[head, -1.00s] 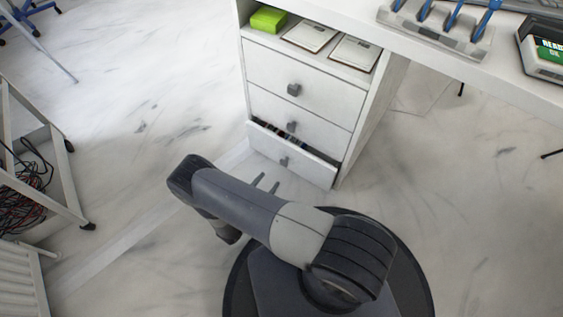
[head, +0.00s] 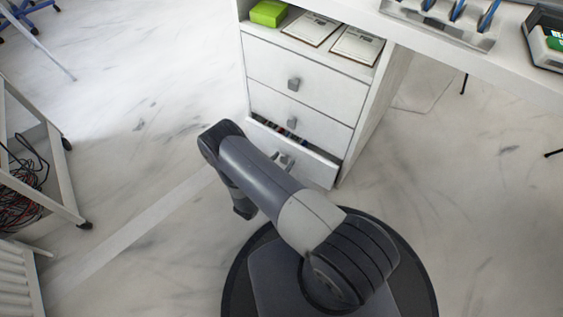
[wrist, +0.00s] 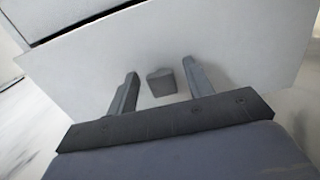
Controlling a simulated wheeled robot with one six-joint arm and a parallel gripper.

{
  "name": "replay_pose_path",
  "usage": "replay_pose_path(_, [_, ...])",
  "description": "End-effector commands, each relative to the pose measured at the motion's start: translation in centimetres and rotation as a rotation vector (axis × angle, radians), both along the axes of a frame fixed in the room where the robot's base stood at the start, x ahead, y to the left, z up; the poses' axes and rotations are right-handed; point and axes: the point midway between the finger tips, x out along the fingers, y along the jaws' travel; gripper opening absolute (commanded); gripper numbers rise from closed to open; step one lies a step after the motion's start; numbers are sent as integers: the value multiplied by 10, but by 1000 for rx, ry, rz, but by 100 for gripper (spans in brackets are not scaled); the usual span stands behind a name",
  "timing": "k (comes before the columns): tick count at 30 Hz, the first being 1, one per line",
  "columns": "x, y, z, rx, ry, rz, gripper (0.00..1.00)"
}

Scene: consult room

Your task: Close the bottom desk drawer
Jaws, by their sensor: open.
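The bottom desk drawer (head: 312,168) is pulled partly out of the white desk pedestal, with several small dark and coloured items showing inside. Its white front (wrist: 235,45) fills most of the wrist view. A grey block handle (wrist: 161,82) sits on that front. My gripper (wrist: 160,70) is open and empty, its two fingers pointing at the front, one on each side of the handle. I cannot tell whether the fingertips touch the front. In the head view my arm partly hides the lower left of the drawer.
The middle drawer (head: 300,121) and top drawer (head: 310,80) are shut. A green box (head: 268,13) and two framed papers lie on the shelf above. A white cart frame with cables (head: 25,185) stands at the left.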

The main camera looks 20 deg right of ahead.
Motion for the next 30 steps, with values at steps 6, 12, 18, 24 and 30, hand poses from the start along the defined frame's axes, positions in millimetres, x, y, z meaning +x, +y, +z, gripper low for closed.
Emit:
replay_pose_path(6, [0,0,0,0,0,0,34])
replay_pose_path(12, [0,0,0,0,0,-1,17])
replay_pose_path(18, [0,0,0,0,0,-1,1])
replay_pose_path(24, [-1,0,0,-1,1,-2,0])
replay_pose_path(30, [-3,-5,0,-2,1,-3,0])
